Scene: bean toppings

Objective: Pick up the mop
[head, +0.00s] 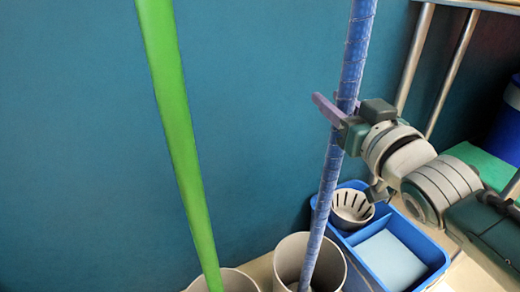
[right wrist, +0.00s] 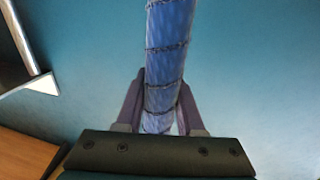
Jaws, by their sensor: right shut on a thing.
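A long blue banded pole (head: 353,50), which looks like the mop's handle, stands nearly upright with its lower end inside a grey round bin (head: 291,250). My right gripper (head: 338,108) comes in from the right and is shut on this pole partway up. In the right wrist view the purple fingers of my right gripper (right wrist: 158,108) lie on both sides of the blue pole (right wrist: 168,45). No mop head shows; the bin hides the pole's bottom end. A green pole (head: 178,130) leans in a second grey bin (head: 232,280) to the left. My left gripper is out of view.
A blue tray (head: 432,258) with a slotted grey cup (head: 352,208) stands just right of the bins. A metal rack (head: 412,60) is at the upper right. A blue wall (head: 80,140) stands behind the poles.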

